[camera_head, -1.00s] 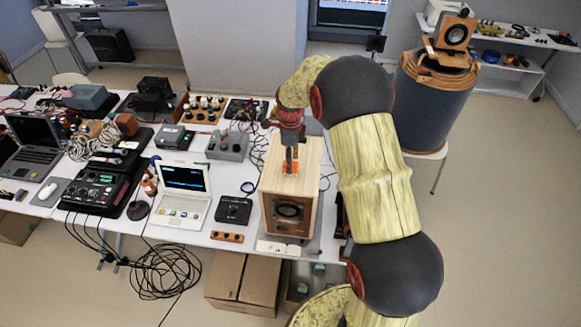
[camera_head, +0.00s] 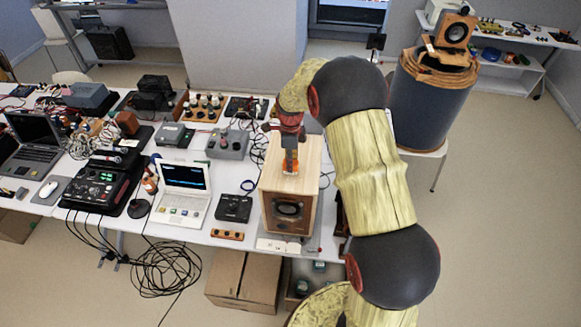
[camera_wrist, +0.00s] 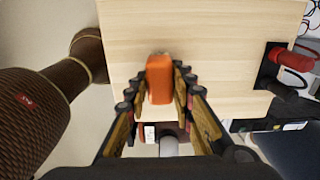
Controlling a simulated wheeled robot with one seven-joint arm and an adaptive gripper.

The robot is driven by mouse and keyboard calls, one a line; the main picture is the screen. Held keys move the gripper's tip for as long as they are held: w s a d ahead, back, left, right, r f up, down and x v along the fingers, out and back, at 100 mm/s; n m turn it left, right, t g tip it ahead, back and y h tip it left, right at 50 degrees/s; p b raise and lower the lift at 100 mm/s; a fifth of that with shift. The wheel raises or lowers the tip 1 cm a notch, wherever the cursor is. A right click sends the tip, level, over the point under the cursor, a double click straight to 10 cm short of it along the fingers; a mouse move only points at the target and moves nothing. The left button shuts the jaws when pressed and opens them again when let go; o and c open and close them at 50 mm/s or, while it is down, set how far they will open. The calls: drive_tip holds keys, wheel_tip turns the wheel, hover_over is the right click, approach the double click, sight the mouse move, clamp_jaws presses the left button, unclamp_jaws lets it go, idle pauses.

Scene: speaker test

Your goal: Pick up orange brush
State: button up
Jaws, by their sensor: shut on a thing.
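The orange brush (camera_wrist: 160,80) is between the two fingers of my gripper (camera_wrist: 162,90) in the wrist view, with a finger against each side. Only its orange block-like part shows clearly; the rest is hidden. In the head view a small orange patch of the brush (camera_head: 290,168) shows at the fingertips of my gripper (camera_head: 290,166), over the top of the wooden speaker box (camera_head: 307,160). My gripper is shut on the brush and points down. I cannot tell whether the brush touches the speaker top.
A white laptop (camera_head: 183,205) and a black box (camera_head: 234,208) stand left of the speaker on the white table (camera_head: 130,222). A dark round column (camera_wrist: 90,55) is at the left in the wrist view. Other electronics and cables crowd the table's left.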

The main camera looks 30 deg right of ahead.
clamp_jaws()
drive_tip(key=shift+r, duration=0.15)
drive_tip(key=shift+r, duration=0.25)
drive_tip(key=r, duration=0.3)
drive_tip(key=shift+s+d+r+b, duration=0.15)
drive_tip(key=shift+s+b, duration=0.1)
drive_tip(key=shift+b, duration=0.15)
drive_tip(key=s+d+r+b, duration=0.3)
drive_tip(key=s+r, duration=0.6)
drive_tip(key=s, duration=0.4)
drive_tip(key=shift+d, duration=0.15)
